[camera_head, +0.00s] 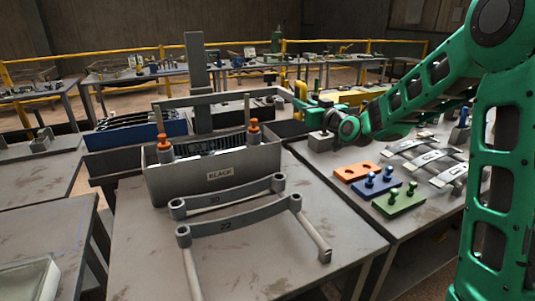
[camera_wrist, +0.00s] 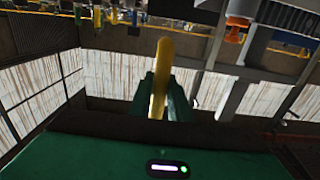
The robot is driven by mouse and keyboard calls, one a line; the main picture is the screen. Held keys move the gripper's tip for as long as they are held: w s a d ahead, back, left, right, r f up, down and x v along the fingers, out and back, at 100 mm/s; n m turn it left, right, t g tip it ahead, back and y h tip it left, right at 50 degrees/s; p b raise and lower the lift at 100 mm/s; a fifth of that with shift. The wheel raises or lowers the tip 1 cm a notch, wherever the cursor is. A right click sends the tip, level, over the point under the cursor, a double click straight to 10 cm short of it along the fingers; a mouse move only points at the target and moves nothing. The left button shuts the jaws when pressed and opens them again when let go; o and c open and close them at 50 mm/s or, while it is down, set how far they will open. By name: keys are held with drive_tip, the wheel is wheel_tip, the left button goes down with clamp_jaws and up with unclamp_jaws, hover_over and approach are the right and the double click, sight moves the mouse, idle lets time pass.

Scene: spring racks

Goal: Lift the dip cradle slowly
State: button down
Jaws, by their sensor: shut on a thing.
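The grey dip tank (camera_head: 240,182), labelled BLACK, stands on the near table. The dip cradle appears as a grey crossbar (camera_head: 215,97) above the tank, with two posts carrying orange collars (camera_head: 253,127) at the tank's rim. A dark ribbed row shows in the tank mouth between them; its lower part is hidden. My gripper (camera_head: 300,98) is at the right end of the crossbar. In the wrist view its green fingers (camera_wrist: 160,95) are shut on a yellow bar (camera_wrist: 161,75), which seems to be the cradle's handle. An orange collar (camera_wrist: 235,28) shows at upper right.
Two leaf springs (camera_head: 245,224) lie in front of the tank. A grey upright column (camera_head: 196,80) stands behind it. Orange, blue and green blocks (camera_head: 398,199) and more springs (camera_head: 432,155) lie on the right table. A blue bin (camera_head: 140,133) is at left.

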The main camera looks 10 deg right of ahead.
sight(304, 85)
drive_tip(key=shift+w+d+r, duration=0.1)
drive_tip(key=shift+d+r, duration=0.05)
drive_tip(key=shift+r, duration=3.1)
drive_tip(key=c, duration=1.5)
unclamp_jaws()
drive_tip(key=shift+o, duration=0.8)
drive_tip(key=shift+f, duration=0.2)
drive_tip(key=shift+f, duration=0.1)
